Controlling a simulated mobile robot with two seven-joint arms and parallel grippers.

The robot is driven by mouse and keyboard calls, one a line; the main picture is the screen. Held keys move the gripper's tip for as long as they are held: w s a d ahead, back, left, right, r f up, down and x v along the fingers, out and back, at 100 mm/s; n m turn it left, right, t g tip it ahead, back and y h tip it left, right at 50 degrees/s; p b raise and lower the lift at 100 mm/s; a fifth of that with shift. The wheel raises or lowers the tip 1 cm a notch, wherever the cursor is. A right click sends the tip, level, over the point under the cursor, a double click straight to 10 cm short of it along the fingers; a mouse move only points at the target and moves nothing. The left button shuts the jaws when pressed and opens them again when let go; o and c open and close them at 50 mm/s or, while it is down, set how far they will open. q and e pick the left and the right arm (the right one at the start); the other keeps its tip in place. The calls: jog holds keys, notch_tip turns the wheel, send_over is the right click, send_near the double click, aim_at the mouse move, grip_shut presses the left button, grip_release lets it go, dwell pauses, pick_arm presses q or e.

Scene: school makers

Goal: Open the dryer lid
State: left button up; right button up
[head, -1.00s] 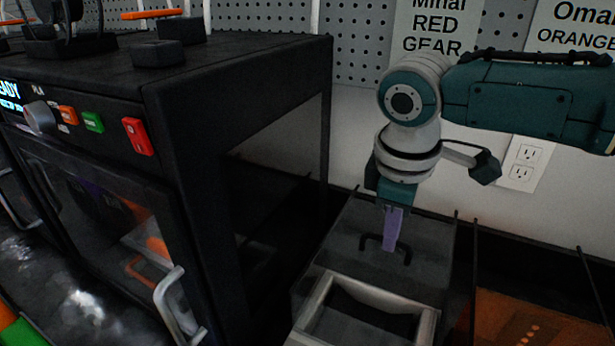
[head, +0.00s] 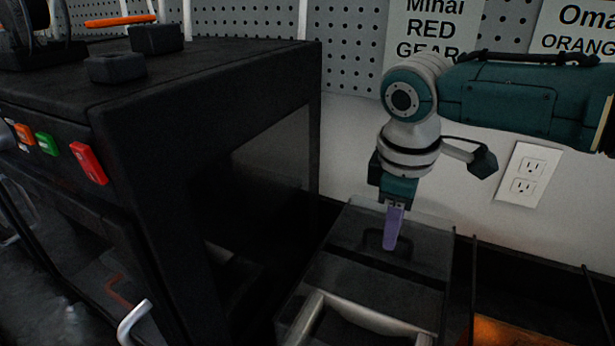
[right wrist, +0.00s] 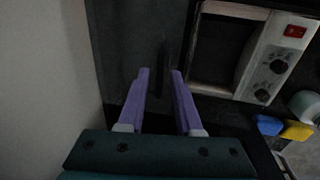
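The dryer (head: 350,290) is a dark grey box with a pale frame at its front, standing right of the large black machine in the head view. Its dark lid (head: 345,238) carries a small black handle (head: 372,238). My right gripper (head: 391,245) points down at the lid, with its purple fingers at the handle. The right wrist view shows these fingers (right wrist: 160,74) apart, with the dark handle (right wrist: 163,62) in line with the gap between them. I cannot tell whether they touch it. The wrist view also shows the dryer's front panel with knobs (right wrist: 271,67). My left gripper is not in view.
The black machine (head: 210,110) with coloured buttons stands close on the left. A pegboard wall (head: 350,50) and a white outlet (head: 522,175) are behind. An orange-lit bin (head: 520,332) lies to the right. Blue (right wrist: 269,125) and yellow (right wrist: 297,131) pieces lie near the dryer's front.

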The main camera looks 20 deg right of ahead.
jog(key=shift+o, duration=0.4)
jog(key=shift+r, duration=0.1)
jog(key=shift+r, duration=0.3)
notch_tip(320, 180, up, 9)
jog(key=s+a+p, duration=0.1)
jog(key=shift+s+a, duration=0.15)
jog(key=shift+a, duration=0.05)
